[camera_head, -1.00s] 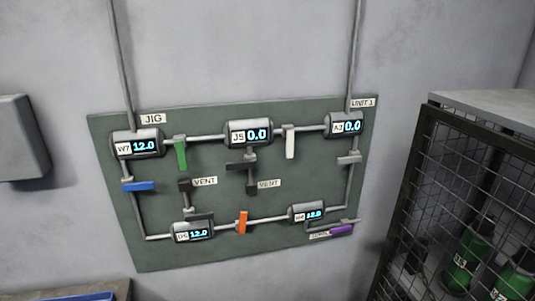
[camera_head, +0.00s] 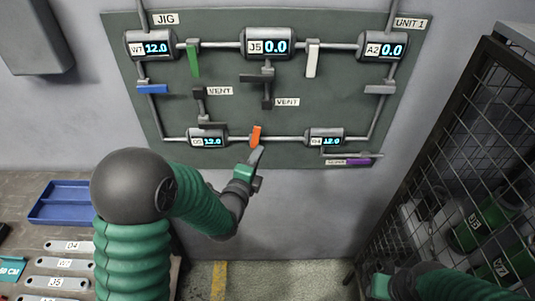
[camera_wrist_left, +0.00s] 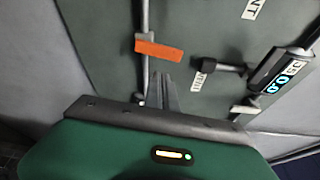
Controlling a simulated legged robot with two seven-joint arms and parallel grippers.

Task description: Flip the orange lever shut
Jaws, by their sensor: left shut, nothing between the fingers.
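The orange lever (camera_head: 256,135) sits on the lower pipe of the green wall panel, between the two lower gauges. In the head view it stands crosswise to that pipe. My left gripper (camera_head: 257,158) is shut and empty, its tips just below the lever; I cannot tell whether they touch it. In the left wrist view the orange lever (camera_wrist_left: 159,50) lies just beyond the shut fingers of the left gripper (camera_wrist_left: 163,90), across the pipe. Part of my right arm shows at the lower right; its fingers cannot be made out.
Green (camera_head: 194,58), white (camera_head: 312,58), blue (camera_head: 152,89) and purple (camera_head: 357,161) levers are on the same panel. A mesh cage (camera_head: 440,150) stands at right. A bench with a blue tray (camera_head: 62,203) and labelled brackets is at lower left.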

